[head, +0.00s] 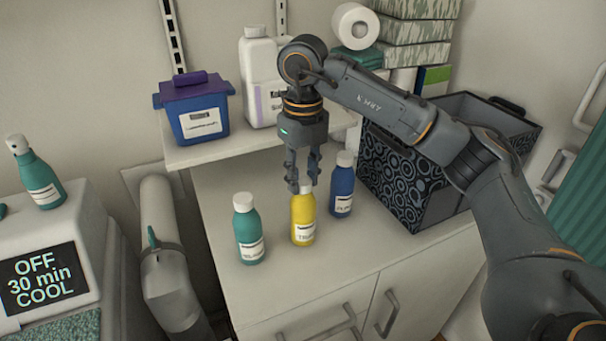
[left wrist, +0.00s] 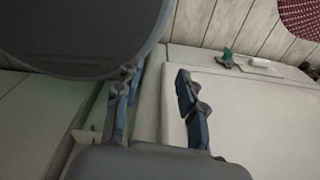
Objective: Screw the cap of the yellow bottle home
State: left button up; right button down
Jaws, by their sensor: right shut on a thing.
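The yellow bottle (head: 303,220) stands upright on the counter between a teal bottle (head: 248,230) and a blue bottle (head: 342,186). My right gripper (head: 303,187) points straight down over it, its fingers shut around the white cap. The cap is mostly hidden by the fingers, so I cannot tell how far down it sits. My left gripper (left wrist: 155,108) shows only in the left wrist view, with its fingers spread apart and nothing between them.
A patterned bin (head: 405,185) stands at the right of the counter (head: 285,283). A shelf behind holds a blue box with purple lid (head: 198,112) and a white jug (head: 257,75). A white machine with a display (head: 45,276) is at the left.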

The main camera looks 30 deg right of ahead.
jog(key=shift+f+m, duration=0.1)
jog(key=shift+m, duration=0.9)
jog(key=c, duration=0.9)
grip_release()
jog(key=n, duration=0.6)
jog(key=shift+n+b, duration=0.35)
jog(key=shift+n, duration=0.05)
jog(key=n, duration=0.7)
jog(key=shift+b, duration=0.3)
jog(key=n, duration=0.7)
jog(key=n+b, duration=0.1)
jog(key=n, duration=0.5)
jog(key=shift+n, duration=0.3)
